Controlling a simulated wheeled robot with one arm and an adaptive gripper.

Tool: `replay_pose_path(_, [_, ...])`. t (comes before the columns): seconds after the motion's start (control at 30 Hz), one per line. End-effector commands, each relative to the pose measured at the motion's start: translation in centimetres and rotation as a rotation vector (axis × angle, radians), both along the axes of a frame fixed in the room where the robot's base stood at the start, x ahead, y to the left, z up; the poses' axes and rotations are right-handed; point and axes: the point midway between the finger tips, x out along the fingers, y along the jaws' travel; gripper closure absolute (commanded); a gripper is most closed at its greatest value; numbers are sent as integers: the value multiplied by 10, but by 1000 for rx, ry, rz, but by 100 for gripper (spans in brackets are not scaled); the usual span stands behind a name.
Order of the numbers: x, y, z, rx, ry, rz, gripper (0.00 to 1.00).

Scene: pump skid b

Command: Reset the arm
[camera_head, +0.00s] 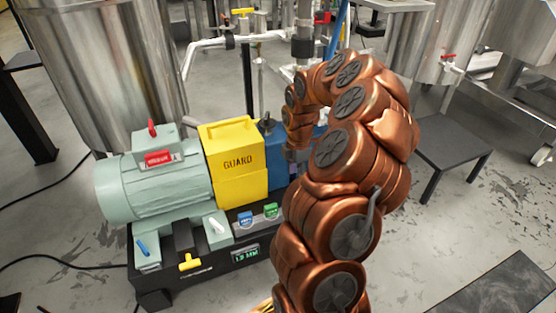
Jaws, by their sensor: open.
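My copper-coloured arm (345,170) rises from the bottom centre, arches over and bends down to the left. Its end hangs in front of the blue pump housing (268,150). A small grey part of my gripper (297,156) shows below the last copper link. My forearm hides most of it, so its fingertips cannot be made out. I cannot tell whether it touches the pump. I see nothing held in the visible part.
The pale green motor (150,190) with a red tag and the yellow guard (235,165) stand on a black skid (215,265) left of my arm. Steel tanks (105,60) and pipes stand behind. A dark low table (450,140) is at right.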

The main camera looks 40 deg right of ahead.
Motion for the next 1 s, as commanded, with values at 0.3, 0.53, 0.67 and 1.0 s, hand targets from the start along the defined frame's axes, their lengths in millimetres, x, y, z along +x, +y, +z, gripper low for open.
replay_pose_path(0.3, [0,0,0,0,0,0,51])
replay_pose_path(0.53, [5,15,30,2,-8,-15,51])
replay_pose_path(0.67, [9,43,67,13,-12,-47,51])
replay_pose_path(1.0, [-2,137,196,33,0,-190,51])
